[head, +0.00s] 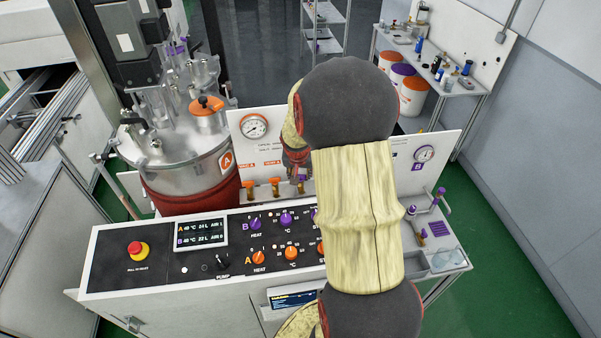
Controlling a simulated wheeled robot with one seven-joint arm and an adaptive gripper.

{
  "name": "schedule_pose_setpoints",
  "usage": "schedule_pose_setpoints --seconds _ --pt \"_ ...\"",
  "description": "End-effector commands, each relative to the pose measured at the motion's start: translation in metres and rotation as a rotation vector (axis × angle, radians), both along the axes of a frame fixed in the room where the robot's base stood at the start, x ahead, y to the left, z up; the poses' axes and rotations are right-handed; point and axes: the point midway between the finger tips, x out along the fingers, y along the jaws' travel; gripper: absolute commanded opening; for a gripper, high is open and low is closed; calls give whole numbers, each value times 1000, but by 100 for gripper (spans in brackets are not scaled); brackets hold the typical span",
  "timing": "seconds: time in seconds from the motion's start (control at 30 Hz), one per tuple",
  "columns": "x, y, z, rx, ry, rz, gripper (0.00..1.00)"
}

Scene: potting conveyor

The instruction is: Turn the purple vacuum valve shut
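My arm crosses the middle of the head view and hides much of the white valve panel (248,155). Only part of my gripper (299,172) shows, left of the arm, in front of the panel; its fingertips are too small and covered to read. A small purple-handled valve (301,186) shows right under it, beside two orange-handled valves (275,185). I cannot tell whether the gripper touches the purple one. Which purple valve is the vacuum one is not readable here.
A console with purple and orange knobs (286,218) and a red stop button (138,250) stands in front. A steel tank (180,165) with a red jacket stands left. Gauges (254,126) sit on the panel. A side bench (455,85) stands at the back right.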

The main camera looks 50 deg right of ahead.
Motion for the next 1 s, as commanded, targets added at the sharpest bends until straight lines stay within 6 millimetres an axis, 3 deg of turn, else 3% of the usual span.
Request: schedule_pose_setpoints --seconds 0.5,1.0 --pt "-2 -1 2 3 1 228 5" --pt "-1 -1 0 -2 0 265 5"
